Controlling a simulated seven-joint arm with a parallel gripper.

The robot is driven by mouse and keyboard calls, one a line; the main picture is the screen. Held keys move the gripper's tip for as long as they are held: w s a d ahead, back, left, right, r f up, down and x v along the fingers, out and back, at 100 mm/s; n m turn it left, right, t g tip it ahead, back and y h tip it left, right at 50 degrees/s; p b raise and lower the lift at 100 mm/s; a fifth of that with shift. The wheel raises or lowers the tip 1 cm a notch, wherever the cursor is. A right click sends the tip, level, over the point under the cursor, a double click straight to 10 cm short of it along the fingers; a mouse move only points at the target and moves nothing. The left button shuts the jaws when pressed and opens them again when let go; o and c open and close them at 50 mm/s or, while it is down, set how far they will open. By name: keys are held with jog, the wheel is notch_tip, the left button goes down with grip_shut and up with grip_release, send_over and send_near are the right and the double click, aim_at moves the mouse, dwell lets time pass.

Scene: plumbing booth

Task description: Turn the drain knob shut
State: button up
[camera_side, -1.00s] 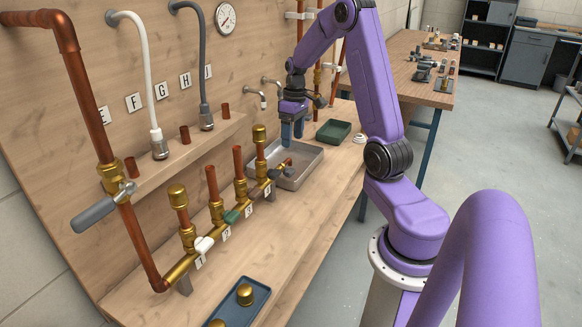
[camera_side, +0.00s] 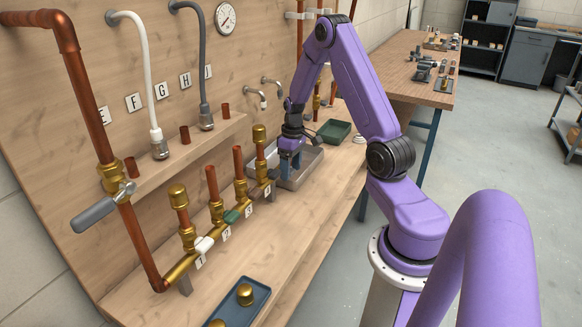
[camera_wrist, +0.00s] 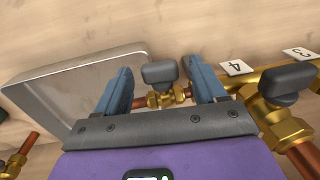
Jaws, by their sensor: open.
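The drain knob (camera_wrist: 160,74) is a dark grey knob on a small brass valve at the end of the brass manifold. In the wrist view it stands between the two blue fingers of my gripper (camera_wrist: 159,80), with visible gaps on both sides. My gripper is open. In the side view my gripper (camera_side: 290,158) is low over the manifold's far end, beside the metal tray, and hides the drain knob. The copper stub (camera_wrist: 138,102) of the drain points toward the tray.
The grey metal tray (camera_side: 311,172) lies just beyond the drain. A second dark knob (camera_wrist: 287,84), near label 4 (camera_wrist: 237,67), is close to my right finger in the wrist view. Upright copper pipes with brass fittings (camera_side: 260,147) rise from the manifold. A green bin (camera_side: 333,131) stands farther back.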

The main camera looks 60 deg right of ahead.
jog(key=c, duration=1.1)
jog(key=shift+o, duration=0.2)
jog(key=shift+d, duration=0.1)
jog(key=y, duration=0.3)
jog(key=shift+d+f, duration=0.1)
jog(key=shift+d, duration=0.2)
jog(key=y, duration=0.3)
jog(key=shift+d+f+y, duration=0.25)
jog(key=shift+d+y, duration=0.05)
jog(key=shift+d, duration=0.05)
jog(key=y, duration=0.4)
jog(key=shift+d+f, duration=0.25)
jog(key=shift+f, duration=0.1)
jog(key=shift+d+f+y, duration=0.1)
jog(key=shift+f+y, duration=0.1)
jog(key=shift+y, duration=1.3)
